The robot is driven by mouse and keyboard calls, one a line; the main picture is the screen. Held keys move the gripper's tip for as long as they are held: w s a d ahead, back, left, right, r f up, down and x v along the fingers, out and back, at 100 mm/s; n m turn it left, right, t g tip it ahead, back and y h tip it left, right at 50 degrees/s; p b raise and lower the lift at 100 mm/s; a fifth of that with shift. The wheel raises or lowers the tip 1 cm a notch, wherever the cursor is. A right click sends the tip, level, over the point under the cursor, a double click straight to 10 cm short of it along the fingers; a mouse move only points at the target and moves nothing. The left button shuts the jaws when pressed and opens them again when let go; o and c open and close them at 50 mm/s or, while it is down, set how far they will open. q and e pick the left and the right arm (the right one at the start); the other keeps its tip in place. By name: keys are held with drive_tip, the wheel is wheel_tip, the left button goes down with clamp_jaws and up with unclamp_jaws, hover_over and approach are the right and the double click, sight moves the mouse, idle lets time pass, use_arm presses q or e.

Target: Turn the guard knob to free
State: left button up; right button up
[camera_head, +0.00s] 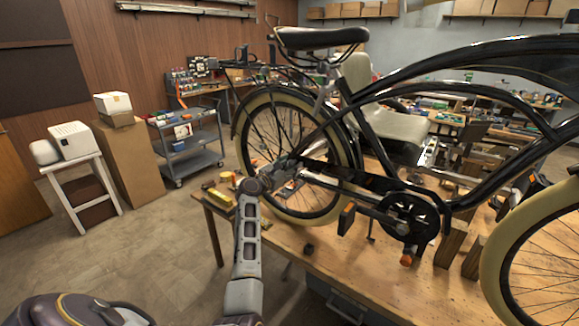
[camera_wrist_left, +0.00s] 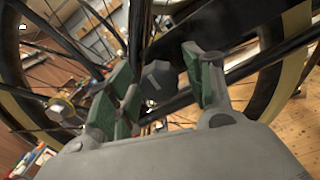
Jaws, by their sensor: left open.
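The black cruiser bike frame (camera_head: 462,72) stands on a wooden workbench (camera_head: 350,278). My left gripper (camera_head: 288,172) reaches in from the left beside the rear wheel, near the hub and the rear end of the dark chain guard (camera_head: 350,176). In the left wrist view the left gripper (camera_wrist_left: 164,84) is open, its green-padded fingers spread. A dark grey faceted knob (camera_wrist_left: 157,77), apparently the guard knob, lies between the fingers. I cannot tell whether any finger touches it. In the head view the knob is too small or hidden behind the gripper. My right gripper is not visible.
The rear wheel (camera_head: 245,143) and its spokes are close around my left gripper. Orange-ended pedals (camera_head: 406,260) stick out near the crank. Small yellow items (camera_head: 218,197) lie on the bench's left corner. A grey cart (camera_head: 190,150) stands behind on clear floor.

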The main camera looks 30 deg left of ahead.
use_arm(q)
drive_tip(key=shift+c, duration=0.2)
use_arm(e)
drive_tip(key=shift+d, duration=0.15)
use_arm(q)
drive_tip(key=c, duration=1)
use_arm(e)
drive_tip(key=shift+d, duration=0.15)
